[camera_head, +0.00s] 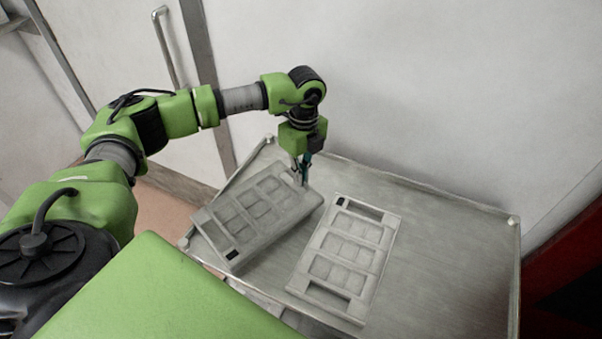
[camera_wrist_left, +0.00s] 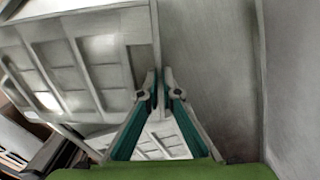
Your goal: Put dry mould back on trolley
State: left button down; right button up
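A grey mould (camera_head: 260,213) with rectangular recesses and a black mark near one end is over the left part of the metal trolley (camera_head: 450,255). It looks tilted and raised, and its left end reaches towards the trolley's left edge. My left gripper (camera_head: 302,172) is shut on its far end rim. In the left wrist view the fingers (camera_wrist_left: 158,78) close on the rim of this mould (camera_wrist_left: 85,65). A second, similar mould (camera_head: 345,258) lies flat on the trolley to the right. My right gripper is not in view.
The trolley top is bare to the right of the flat mould. A pale wall (camera_head: 420,80) stands close behind the trolley, and a door with a handle (camera_head: 165,45) is at back left. A dark red object (camera_head: 570,270) is at the right edge.

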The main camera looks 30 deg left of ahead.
pick_arm(q)
jog(key=shift+f, duration=0.3)
jog(key=c, duration=2.3)
grip_release()
jog(key=shift+r, duration=0.5)
jog(key=r+b, duration=0.1)
jog(key=r, duration=0.3)
jog(key=r+b, duration=0.1)
jog(key=r, duration=0.2)
jog(key=r+b, duration=0.1)
jog(key=r, duration=0.3)
jog(key=shift+w+d+r, duration=0.1)
jog(key=shift+w+r, duration=0.15)
jog(key=shift+r, duration=0.1)
